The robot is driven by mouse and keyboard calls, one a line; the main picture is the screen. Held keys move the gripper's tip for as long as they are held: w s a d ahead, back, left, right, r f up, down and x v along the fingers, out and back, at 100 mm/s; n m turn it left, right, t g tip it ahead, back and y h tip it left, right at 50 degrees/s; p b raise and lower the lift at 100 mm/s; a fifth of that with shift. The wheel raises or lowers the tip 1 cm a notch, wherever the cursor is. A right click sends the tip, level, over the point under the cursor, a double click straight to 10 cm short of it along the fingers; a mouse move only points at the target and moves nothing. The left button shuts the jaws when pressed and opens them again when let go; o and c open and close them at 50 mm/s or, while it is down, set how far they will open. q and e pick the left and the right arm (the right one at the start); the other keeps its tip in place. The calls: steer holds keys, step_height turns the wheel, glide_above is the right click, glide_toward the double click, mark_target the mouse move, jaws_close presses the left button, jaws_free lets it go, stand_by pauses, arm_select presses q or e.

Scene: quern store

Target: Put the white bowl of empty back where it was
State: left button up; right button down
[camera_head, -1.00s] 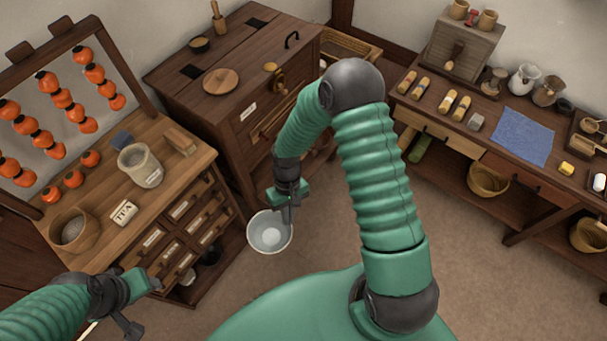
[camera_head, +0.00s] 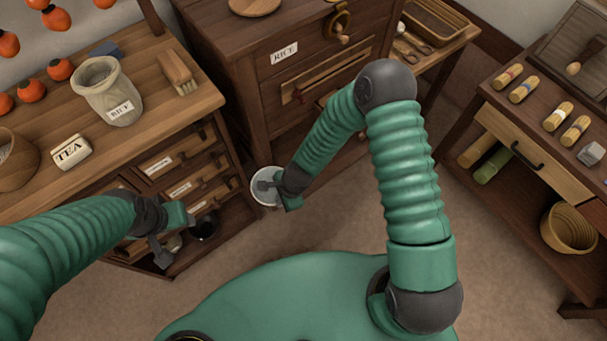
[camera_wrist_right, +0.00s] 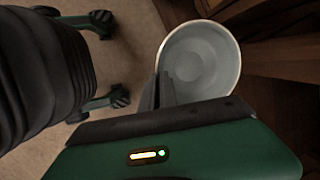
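The white bowl (camera_head: 269,197) shows in the head view near the front foot of the dark rice chest, by the right end of the left counter. My right gripper (camera_head: 268,184) covers part of it. In the right wrist view, the bowl (camera_wrist_right: 203,62) looks empty, with a pale round bottom. The dark fingers of the right gripper (camera_wrist_right: 163,90) are close together at its left rim and appear shut on it. My left gripper (camera_head: 172,238) is in front of the left counter's drawers, away from the bowl. Its finger gap is not clear.
The left counter (camera_head: 150,62) bears a rice sack (camera_head: 108,92), a TEA block (camera_head: 72,152) and a brush (camera_head: 177,72). The rice chest (camera_head: 225,45) stands behind the bowl. A right workbench (camera_head: 500,95) has a basket (camera_head: 568,228) below. Open floor (camera_head: 330,225) lies between.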

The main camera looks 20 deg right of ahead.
steer(key=w+d+f, duration=0.1)
steer(key=w+d, duration=0.1)
steer(key=d, duration=0.2)
steer(key=w+d+f+b, duration=0.1)
steer(key=w+d+f, duration=0.1)
steer(key=d, duration=0.1)
steer(key=w+d+f, duration=0.1)
steer(key=w+d, duration=0.1)
steer(key=d, duration=0.2)
steer(key=shift+w+d+f+b, duration=0.3)
steer(key=shift+f+b, duration=0.05)
steer(key=shift+f, duration=0.05)
steer(key=shift+r, duration=0.1)
arm_select(q)
steer(key=shift+s+d+f, duration=0.1)
steer(key=shift+s+f, duration=0.05)
steer(key=shift+f, duration=0.6)
arm_select(e)
steer(key=c, duration=1.6)
jaws_free()
steer(key=shift+a, duration=0.1)
steer(key=shift+c, duration=0.2)
